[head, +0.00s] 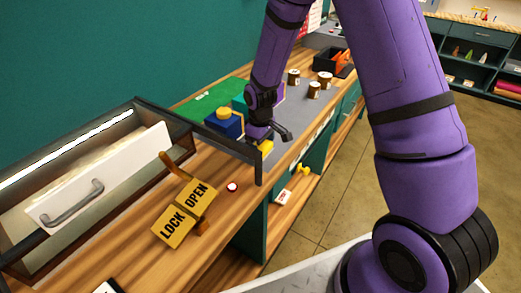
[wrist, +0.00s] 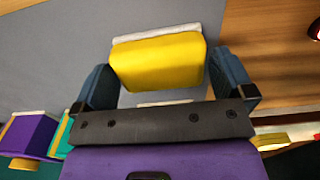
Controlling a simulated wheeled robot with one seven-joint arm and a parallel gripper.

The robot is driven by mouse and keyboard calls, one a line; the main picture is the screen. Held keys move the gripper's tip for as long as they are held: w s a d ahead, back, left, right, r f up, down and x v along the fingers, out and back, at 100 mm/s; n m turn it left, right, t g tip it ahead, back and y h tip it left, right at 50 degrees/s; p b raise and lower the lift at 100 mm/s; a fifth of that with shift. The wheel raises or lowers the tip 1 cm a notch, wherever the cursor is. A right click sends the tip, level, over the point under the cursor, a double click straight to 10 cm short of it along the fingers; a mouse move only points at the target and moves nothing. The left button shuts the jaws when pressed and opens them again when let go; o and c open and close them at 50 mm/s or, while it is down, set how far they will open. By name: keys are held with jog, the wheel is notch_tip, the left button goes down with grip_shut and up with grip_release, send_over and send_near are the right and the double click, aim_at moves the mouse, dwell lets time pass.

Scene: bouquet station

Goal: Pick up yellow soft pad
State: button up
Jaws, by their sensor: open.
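The yellow soft pad (wrist: 157,60) lies on a pale base in the wrist view, between the two dark fingers of my gripper (wrist: 165,75). The left finger is close to the pad's left edge. A small gap shows on the right. My gripper is open, and I cannot tell whether either finger touches the pad. In the head view my gripper (head: 272,134) is low over the workbench's front edge, with the yellow pad (head: 266,147) partly visible just below it.
A blue block with a yellow top (head: 224,124) stands left of my gripper. A dark-framed case (head: 258,165) and a LOCK/OPEN sign (head: 185,214) stand nearer. Several jars (head: 314,90) and a black bin (head: 326,62) stand farther back. Grey mat (head: 290,118) is partly clear.

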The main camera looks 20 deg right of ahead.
jog(key=shift+f, duration=0.55)
jog(key=c, duration=0.6)
jog(key=shift+c, duration=0.2)
notch_tip(320, 180, up, 10)
jog(key=shift+r, duration=0.1)
